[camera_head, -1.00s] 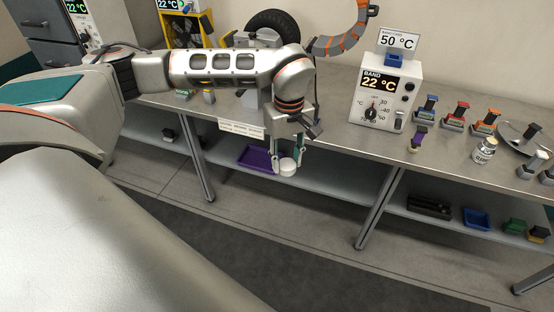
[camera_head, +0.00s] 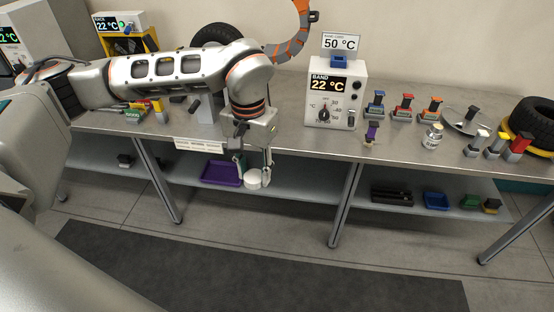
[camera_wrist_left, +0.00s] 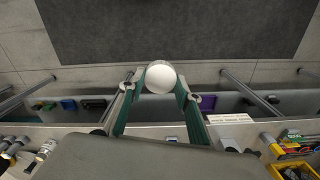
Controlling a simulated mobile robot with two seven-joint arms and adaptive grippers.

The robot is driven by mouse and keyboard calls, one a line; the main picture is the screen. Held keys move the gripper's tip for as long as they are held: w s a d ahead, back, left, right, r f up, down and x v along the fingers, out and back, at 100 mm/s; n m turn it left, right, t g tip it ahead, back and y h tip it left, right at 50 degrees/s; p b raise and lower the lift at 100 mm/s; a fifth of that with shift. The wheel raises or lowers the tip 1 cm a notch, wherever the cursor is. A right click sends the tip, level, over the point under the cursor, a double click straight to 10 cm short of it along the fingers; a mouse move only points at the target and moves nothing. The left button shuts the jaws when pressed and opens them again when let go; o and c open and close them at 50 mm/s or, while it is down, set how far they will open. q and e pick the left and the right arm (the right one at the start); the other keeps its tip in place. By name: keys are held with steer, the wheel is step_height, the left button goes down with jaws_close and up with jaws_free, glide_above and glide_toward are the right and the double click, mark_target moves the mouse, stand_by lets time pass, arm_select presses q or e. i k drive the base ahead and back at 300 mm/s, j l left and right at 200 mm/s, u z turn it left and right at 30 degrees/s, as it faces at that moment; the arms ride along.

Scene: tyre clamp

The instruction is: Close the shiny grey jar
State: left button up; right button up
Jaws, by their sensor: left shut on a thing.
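A small shiny grey jar (camera_head: 432,137) with a label stands upright on the workbench, right of the white temperature box. Whether its mouth is open is too small to tell. It seems to show at the lower left of the left wrist view (camera_wrist_left: 46,149). My left gripper (camera_head: 253,180) is shut on a white round piece (camera_head: 253,179), lid-like in shape, held in front of the bench's front edge. In the left wrist view the white piece (camera_wrist_left: 160,77) sits between the two fingertips. It is well left of the jar and apart from it. My right gripper is not in view.
The temperature box (camera_head: 337,93) reads 22 °C under a 50 °C sign. Several coloured-handled stamps (camera_head: 403,108) and a round plate (camera_head: 466,122) stand near the jar. A tyre (camera_head: 533,120) lies at the right. A purple tray (camera_head: 222,174) is on the lower shelf.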

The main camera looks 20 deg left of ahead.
mark_target(434, 136)
steer(key=l+u, duration=0.2)
steer(key=u, duration=0.55)
steer(key=l+u, duration=0.25)
steer(key=l, duration=0.15)
steer(key=l+u, duration=0.3)
steer(key=k+l, duration=0.1)
steer(key=l, duration=0.35)
steer(key=l+u, duration=0.1)
steer(key=l, duration=0.35)
steer(key=k+l, duration=0.15)
steer(key=l, duration=0.3)
